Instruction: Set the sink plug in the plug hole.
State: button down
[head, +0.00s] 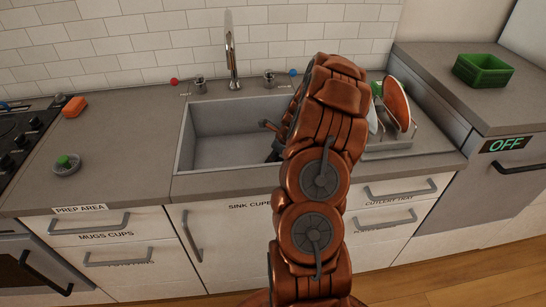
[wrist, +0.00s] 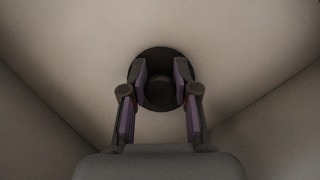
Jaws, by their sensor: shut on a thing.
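The sink (head: 225,155) is a grey rectangular basin in the counter, and my arm reaches down into its right part. My gripper (wrist: 160,72) is shut on the sink plug (wrist: 158,103), a dark round disc seen from above between the two fingers. The plug is over the sink floor (wrist: 75,60). I cannot tell whether it touches the floor. The plug hole does not show; the disc and fingers may cover it. In the head view my arm hides the plug and most of the gripper.
The tap (head: 232,55) stands behind the basin, with a handle on each side. A dish rack (head: 392,143) with plates is right of my arm. A green crate (head: 482,72) is far right.

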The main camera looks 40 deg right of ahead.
jog(key=shift+f, duration=0.1)
jog(key=c, duration=0.8)
grip_release()
jog(key=v, duration=1.2)
